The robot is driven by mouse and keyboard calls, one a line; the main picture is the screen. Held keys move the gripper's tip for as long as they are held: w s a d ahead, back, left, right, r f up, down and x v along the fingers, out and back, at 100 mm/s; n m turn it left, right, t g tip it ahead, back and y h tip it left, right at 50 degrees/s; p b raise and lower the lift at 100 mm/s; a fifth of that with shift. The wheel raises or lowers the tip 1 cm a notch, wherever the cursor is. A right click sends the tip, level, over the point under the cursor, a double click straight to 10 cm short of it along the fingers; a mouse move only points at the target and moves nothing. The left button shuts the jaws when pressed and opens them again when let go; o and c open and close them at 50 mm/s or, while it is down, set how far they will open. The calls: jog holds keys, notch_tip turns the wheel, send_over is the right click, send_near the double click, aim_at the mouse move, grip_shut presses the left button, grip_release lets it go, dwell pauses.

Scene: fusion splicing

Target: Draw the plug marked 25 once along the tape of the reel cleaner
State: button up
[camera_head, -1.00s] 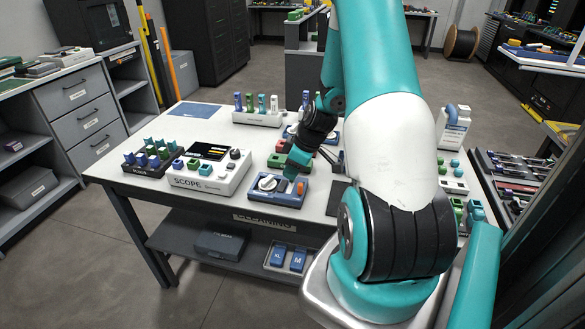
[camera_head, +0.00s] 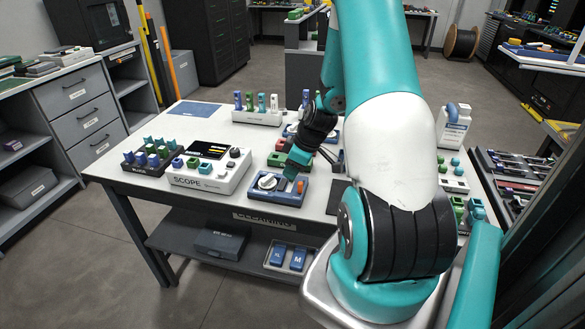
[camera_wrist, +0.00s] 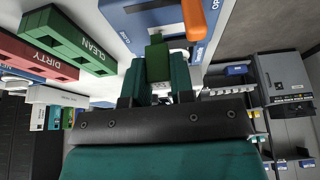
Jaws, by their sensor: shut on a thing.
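The blue reel cleaner (camera_head: 262,196) lies near the front edge of the table, with a white reel on top and an orange part (camera_head: 301,187) at its right. It also fills the top of the wrist view (camera_wrist: 143,25). My gripper (camera_head: 291,172) is over the cleaner's back right part. In the wrist view my gripper (camera_wrist: 157,75) is shut on a green plug (camera_wrist: 157,60), whose end points toward the cleaner, beside the orange part (camera_wrist: 195,18). I cannot read a number on the plug, nor tell whether it touches the tape.
A green rack marked CLEAN (camera_wrist: 68,38) and a red rack marked DIRTY (camera_wrist: 35,60) stand left of the plug in the wrist view. The SCOPE unit (camera_head: 210,180) is left of the cleaner. A rack of upright coloured pieces (camera_head: 257,118) stands behind. A blue mat (camera_head: 194,109) lies clear.

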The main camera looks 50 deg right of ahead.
jog(key=shift+s+a, duration=0.3)
jog(key=shift+a, duration=0.5)
jog(key=shift+s+a, duration=0.3)
jog(key=shift+a, duration=0.45)
dwell(0.9)
jog(key=shift+r+p, duration=1.5)
jog(key=shift+r, duration=0.7)
